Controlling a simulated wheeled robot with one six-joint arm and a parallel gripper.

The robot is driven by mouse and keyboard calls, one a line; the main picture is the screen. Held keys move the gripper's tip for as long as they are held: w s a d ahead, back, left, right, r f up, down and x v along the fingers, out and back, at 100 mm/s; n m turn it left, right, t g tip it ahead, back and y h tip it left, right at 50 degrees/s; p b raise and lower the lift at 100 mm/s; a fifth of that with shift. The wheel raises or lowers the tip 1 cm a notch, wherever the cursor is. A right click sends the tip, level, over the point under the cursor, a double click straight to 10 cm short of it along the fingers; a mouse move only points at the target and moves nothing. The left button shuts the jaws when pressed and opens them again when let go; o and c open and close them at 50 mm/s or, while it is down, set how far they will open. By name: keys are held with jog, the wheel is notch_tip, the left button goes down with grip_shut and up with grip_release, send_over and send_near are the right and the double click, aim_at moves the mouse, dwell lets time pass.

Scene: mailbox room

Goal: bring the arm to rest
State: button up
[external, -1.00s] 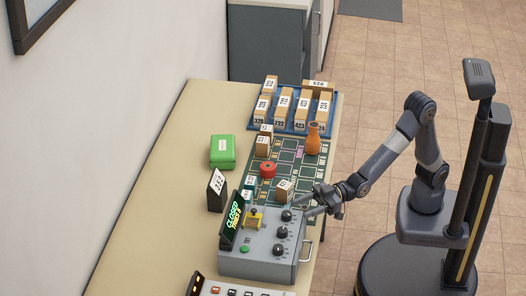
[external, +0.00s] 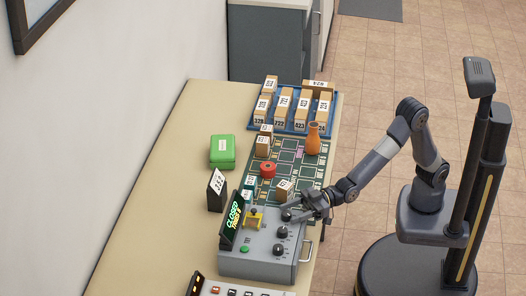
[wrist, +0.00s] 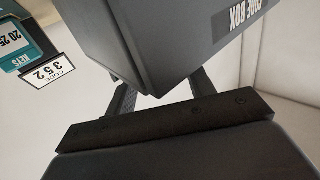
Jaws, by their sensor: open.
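My arm reaches left from my base over the table's right edge, with its elbow raised. My gripper (external: 292,208) is at the upper right corner of the grey control box (external: 258,262), close to its top knob. In the wrist view the two dark fingers of my gripper (wrist: 160,88) stand apart, with the dark code box (wrist: 165,40) filling the space beyond them. Nothing shows held between the fingers. Whether the fingers touch the knob or the box cannot be told.
A green mat with small boxes, a red roll (external: 267,170) and an orange vase (external: 313,138) lies beyond the box. A blue tray (external: 292,126) of numbered boxes stands at the back. A green case (external: 222,151) sits left.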

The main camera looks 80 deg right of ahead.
jog(key=v, duration=1)
jog(key=x, duration=1)
jog(key=shift+a+r+p, duration=0.15)
jog(key=shift+r+p, duration=0.05)
jog(key=shift+p, duration=0.55)
jog(key=shift+s+m+t+h+p, duration=0.1)
jog(key=shift+m+t+h+p, duration=0.35)
jog(key=shift+p, duration=0.8)
jog(key=m+t+h+p, duration=0.1)
jog(key=p, duration=0.1)
jog(key=m+h+p, duration=0.1)
jog(key=h+p, duration=0.1)
jog(key=p, duration=0.1)
jog(key=shift+a+t, duration=0.2)
jog(key=shift+t, duration=0.15)
jog(key=shift+s+a+m+t+h+p, duration=0.15)
jog(key=shift+m+t+h+p, duration=0.3)
jog(key=shift+h+p, duration=0.65)
jog(key=m+h+p, duration=0.1)
jog(key=p, duration=0.1)
jog(key=m+h+p, duration=0.1)
jog(key=h+p, duration=0.1)
jog(key=m+h+p, duration=0.1)
jog(key=m+h, duration=0.1)
jog(key=shift+a+t+p, duration=0.35)
jog(key=shift+p, duration=0.05)
jog(key=s+b, duration=0.2)
jog(key=s, duration=0.7)
jog(key=shift+s+f, duration=0.2)
